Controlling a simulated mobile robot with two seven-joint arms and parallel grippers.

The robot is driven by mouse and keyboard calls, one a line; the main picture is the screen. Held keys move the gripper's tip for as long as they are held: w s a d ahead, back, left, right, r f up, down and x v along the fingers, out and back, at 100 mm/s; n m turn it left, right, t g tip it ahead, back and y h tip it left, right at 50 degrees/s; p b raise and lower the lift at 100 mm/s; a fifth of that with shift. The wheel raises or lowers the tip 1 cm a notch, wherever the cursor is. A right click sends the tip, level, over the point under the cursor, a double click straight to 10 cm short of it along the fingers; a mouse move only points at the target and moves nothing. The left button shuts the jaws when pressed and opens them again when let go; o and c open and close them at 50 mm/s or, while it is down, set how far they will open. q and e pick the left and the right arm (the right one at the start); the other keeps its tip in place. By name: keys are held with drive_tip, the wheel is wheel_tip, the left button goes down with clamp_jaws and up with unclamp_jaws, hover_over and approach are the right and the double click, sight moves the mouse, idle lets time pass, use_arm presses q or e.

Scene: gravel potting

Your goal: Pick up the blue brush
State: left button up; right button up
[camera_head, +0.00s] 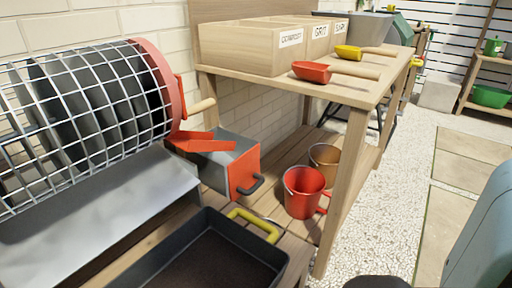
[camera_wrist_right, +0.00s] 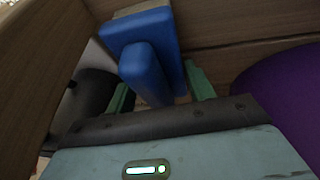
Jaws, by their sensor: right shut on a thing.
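The blue brush (camera_wrist_right: 148,72) shows in the right wrist view as blue blocks with a pale strip at the top. My right gripper (camera_wrist_right: 160,88) has its green fingers on either side of the brush and is shut on it. The lower part of the brush is hidden behind the gripper body. The brush does not show in the head view. My left gripper is in neither view.
Brown wooden boards (camera_wrist_right: 245,25) surround the brush closely, and a purple object (camera_wrist_right: 275,85) lies at right. The head view shows a wooden bench with bins (camera_head: 240,48), a red scoop (camera_head: 312,71), a yellow scoop (camera_head: 349,52), a red bucket (camera_head: 304,195) and a black tray (camera_head: 205,222).

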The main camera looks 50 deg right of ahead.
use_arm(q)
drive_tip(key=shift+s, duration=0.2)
use_arm(e)
drive_tip(key=shift+c, duration=0.3)
